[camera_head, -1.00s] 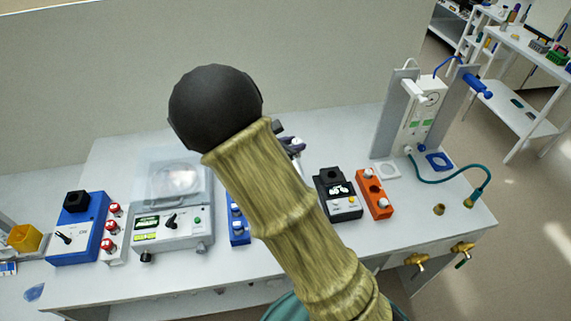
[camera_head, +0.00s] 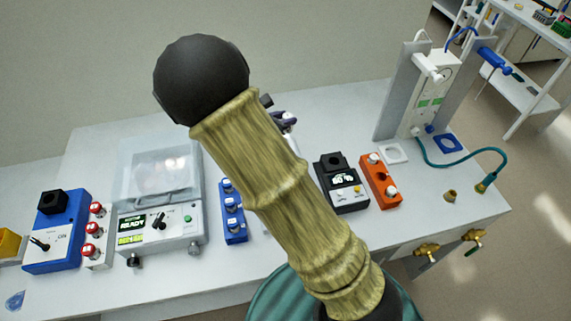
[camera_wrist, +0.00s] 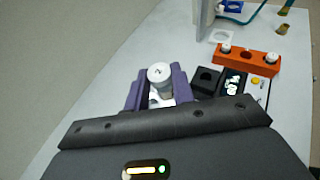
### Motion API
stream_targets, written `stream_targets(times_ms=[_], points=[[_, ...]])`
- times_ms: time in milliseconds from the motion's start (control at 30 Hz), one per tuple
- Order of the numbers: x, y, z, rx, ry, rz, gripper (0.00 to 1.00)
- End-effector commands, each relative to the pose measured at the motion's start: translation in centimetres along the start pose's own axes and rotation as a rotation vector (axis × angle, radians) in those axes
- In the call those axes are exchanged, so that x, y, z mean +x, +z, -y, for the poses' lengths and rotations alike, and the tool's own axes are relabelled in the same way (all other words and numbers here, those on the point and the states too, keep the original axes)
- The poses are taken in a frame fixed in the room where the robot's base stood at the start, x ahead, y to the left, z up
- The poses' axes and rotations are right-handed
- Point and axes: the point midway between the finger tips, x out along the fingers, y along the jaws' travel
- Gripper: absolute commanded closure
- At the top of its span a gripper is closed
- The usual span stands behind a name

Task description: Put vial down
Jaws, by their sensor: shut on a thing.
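My gripper (camera_wrist: 158,90) is shut on a vial with a white cap (camera_wrist: 160,72), held upright between its purple fingers. In the head view my gripper (camera_head: 284,120) is mostly hidden behind my arm, above the back part of the bench. The orange rack (camera_head: 380,181) is right of it and holds two white-capped vials, one at each end. The rack also shows in the wrist view (camera_wrist: 246,60), to the right of the held vial. The blue rack (camera_head: 234,228) holds several white-capped vials, left of my arm.
A black device with a display (camera_head: 341,183) stands left of the orange rack. A clear-lidded instrument (camera_head: 158,220), a white rack with red-capped vials (camera_head: 97,240) and a blue box (camera_head: 57,232) stand on the left. A teal hose (camera_head: 455,160) curves at the right.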

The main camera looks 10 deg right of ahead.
Motion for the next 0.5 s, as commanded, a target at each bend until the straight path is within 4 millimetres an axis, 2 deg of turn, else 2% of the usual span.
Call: stream_targets(times_ms=[33,300,500], points=[[0.4,-0.8,0.0,0.000,-0.001,0.000,1.00],[1.6,-3.8,0.0,0.000,0.000,0.000,1.00],[2.1,-5.3,0.0,0.000,0.001,0.000,1.00]])
